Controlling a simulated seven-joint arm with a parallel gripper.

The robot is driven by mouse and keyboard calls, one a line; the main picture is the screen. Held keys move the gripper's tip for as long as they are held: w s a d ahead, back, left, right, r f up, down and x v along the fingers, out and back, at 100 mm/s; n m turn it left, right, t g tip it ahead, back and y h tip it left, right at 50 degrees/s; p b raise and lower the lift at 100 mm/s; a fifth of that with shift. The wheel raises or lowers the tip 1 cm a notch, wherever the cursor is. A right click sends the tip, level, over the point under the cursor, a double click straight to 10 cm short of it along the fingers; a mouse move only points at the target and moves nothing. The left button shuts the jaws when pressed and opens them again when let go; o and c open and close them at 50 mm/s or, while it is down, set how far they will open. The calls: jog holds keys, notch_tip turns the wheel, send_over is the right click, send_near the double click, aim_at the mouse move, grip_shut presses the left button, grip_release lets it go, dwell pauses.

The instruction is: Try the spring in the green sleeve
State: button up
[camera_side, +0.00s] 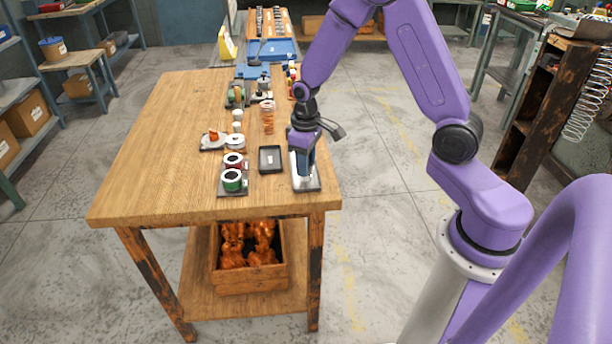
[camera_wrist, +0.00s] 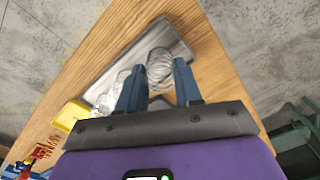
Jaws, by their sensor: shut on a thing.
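My gripper (camera_side: 305,172) is low over a metal plate (camera_side: 315,184) at the table's near right corner. In the wrist view my gripper (camera_wrist: 160,70) has a silvery coiled spring (camera_wrist: 160,62) between its blue fingers, shut on it. The spring is over the grey plate (camera_wrist: 182,50); whether it touches the plate I cannot tell. In the side view the fingers hide the spring. The green sleeve (camera_side: 232,184), a short ring with a dark bore, stands left of my gripper on a dark base, in front of a red sleeve (camera_side: 233,164).
A dark shallow tray (camera_side: 270,168) lies between the sleeves and my gripper. A white round part (camera_side: 235,143) and a copper coil (camera_side: 267,116) stand farther back. Bare tabletop (camera_side: 150,170) is at the left. A yellow object (camera_wrist: 70,115) shows in the wrist view.

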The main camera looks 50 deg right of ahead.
dwell(0.3)
jog(key=w+a+r, duration=0.4)
jog(key=w+a, duration=0.3)
jog(key=w+a+r, duration=0.5)
jog(key=w+a, duration=0.1)
jog(key=w, duration=0.1)
jog(key=shift+s+f, duration=0.1)
jog(key=shift+f, duration=2.75)
jog(key=shift+f, duration=1.1)
jog(key=shift+r, duration=0.15)
dwell(1.3)
jog(key=shift+r, duration=2.35)
